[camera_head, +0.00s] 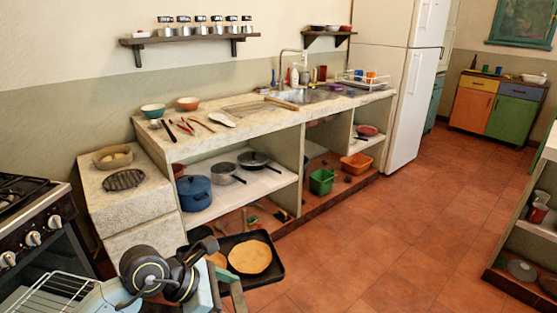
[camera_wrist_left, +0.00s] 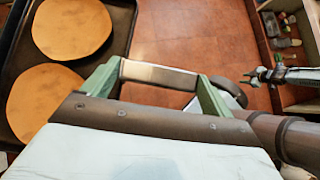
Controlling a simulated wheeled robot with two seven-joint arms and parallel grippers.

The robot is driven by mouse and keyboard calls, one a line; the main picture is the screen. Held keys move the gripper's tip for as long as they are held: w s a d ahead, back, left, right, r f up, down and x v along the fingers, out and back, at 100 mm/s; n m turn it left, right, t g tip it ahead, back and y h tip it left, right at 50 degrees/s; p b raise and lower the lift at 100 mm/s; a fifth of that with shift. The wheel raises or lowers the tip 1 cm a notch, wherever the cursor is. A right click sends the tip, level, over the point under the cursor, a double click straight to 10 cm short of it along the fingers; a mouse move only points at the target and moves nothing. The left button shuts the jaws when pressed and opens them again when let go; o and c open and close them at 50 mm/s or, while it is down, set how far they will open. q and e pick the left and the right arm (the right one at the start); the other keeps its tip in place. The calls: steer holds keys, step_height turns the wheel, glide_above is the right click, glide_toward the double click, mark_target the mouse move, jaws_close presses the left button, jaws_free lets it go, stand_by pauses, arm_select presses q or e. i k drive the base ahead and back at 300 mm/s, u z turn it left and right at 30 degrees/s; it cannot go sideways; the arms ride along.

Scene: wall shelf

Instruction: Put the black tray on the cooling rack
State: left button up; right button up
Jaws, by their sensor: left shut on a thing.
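The black tray (camera_head: 278,275) is at the bottom centre of the head view, carrying two round flat tan pieces (camera_head: 249,257). Its dark rim also shows at the left of the left wrist view (camera_wrist_left: 123,40). My left gripper (camera_head: 228,287) is shut on the tray's near side; the exact grip contact is partly hidden. The tray is held in front of the low counter, over the floor. The cooling rack appears to be the flat wire grid (camera_head: 247,109) on the counter, empty and apart from the tray. What seems to be my right gripper (camera_wrist_left: 258,77) shows in the wrist view, its opening unclear.
The counter (camera_head: 290,113) also holds bowls and utensils beside the rack. A stove (camera_head: 30,225) with a wire oven rack (camera_head: 48,292) stands at left. A blue pot (camera_head: 194,193) and pans sit on the lower shelf. The floor (camera_head: 380,240) at right is clear.

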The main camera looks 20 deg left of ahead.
mark_target(251, 107)
steer(key=z, duration=0.4)
steer(key=i, duration=1.3)
steer(key=u, duration=0.55)
steer(key=i, duration=0.95)
steer(key=u, duration=0.7)
